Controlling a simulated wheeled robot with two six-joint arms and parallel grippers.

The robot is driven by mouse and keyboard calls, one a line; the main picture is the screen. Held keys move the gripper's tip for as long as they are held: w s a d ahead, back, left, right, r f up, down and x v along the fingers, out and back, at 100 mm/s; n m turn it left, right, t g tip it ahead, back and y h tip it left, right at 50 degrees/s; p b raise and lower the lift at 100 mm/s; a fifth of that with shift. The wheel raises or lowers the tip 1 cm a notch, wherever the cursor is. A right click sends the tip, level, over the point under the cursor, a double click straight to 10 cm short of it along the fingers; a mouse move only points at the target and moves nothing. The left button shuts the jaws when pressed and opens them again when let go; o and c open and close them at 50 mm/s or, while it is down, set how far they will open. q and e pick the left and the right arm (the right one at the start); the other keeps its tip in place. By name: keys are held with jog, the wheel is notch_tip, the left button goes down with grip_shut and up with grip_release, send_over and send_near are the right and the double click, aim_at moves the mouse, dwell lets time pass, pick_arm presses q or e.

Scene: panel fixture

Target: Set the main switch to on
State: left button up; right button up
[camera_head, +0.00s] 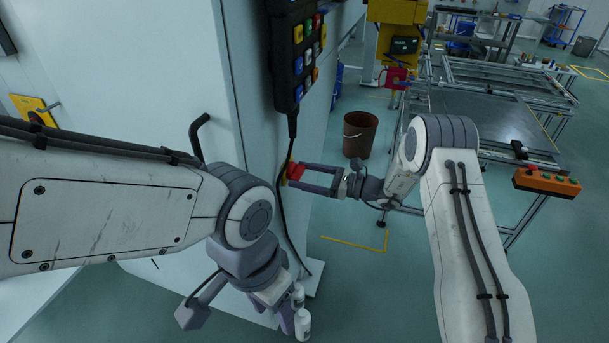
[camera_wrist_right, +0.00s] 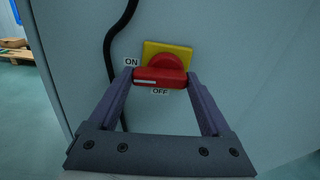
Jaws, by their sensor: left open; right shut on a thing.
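The main switch (camera_wrist_right: 165,60) is a red rotary handle on a yellow plate, on the pale cabinet face. An ON label (camera_wrist_right: 131,62) is at its left and an OFF label (camera_wrist_right: 160,91) below it. The handle lies horizontal, its white mark at the left end, on the ON side. My right gripper (camera_wrist_right: 160,78) is shut on the handle, one finger at each end. The head view also shows the switch (camera_head: 293,172) and right gripper (camera_head: 297,175). My left gripper (camera_head: 286,316) is open, low in front of the cabinet, partly hidden by its wrist.
A control pendant (camera_head: 297,55) hangs on the cabinet above the switch, its black cable (camera_head: 283,200) running down close by. A black handle (camera_head: 198,135) sticks out of the cabinet. A brown bin (camera_head: 360,134) stands behind my right gripper. The floor beyond the cabinet's right side is mostly clear.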

jog(key=shift+f+m, duration=0.1)
jog(key=shift+m, duration=0.3)
jog(key=o, duration=1.2)
jog(key=shift+c, duration=0.2)
jog(key=b+v, duration=0.2)
jog(key=v, duration=0.8)
jog(key=shift+s+d, duration=0.15)
jog(key=shift+d, duration=0.15)
jog(key=shift+a, duration=0.1)
